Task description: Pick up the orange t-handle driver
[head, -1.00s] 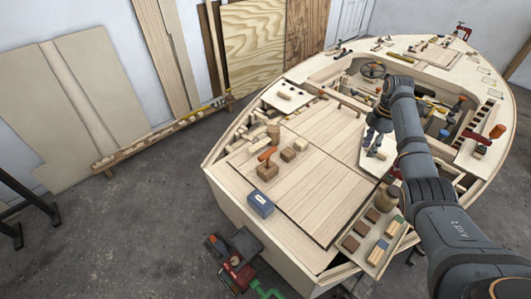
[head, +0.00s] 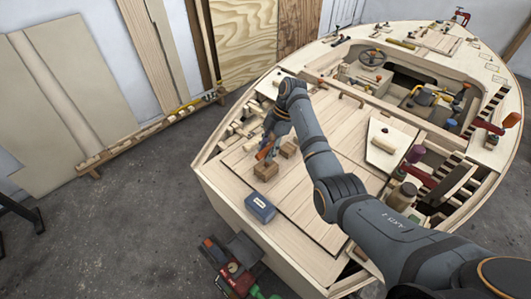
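The orange t-handle driver (head: 264,153) shows as a small orange shape on the rear deck of the plywood hull, beside small wooden blocks. My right gripper (head: 268,143) points down right at it, with its fingertips at or just above the orange part. The gripper and wrist hide part of the driver. The fingers are too small and dark to tell whether they are open or closed on it. My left gripper is not in view.
Two brown wooden blocks (head: 288,149) (head: 265,171) stand close to the driver. A brown jar (head: 403,194) stands to the right of my forearm. The deck planks (head: 300,205) between are mostly bare.

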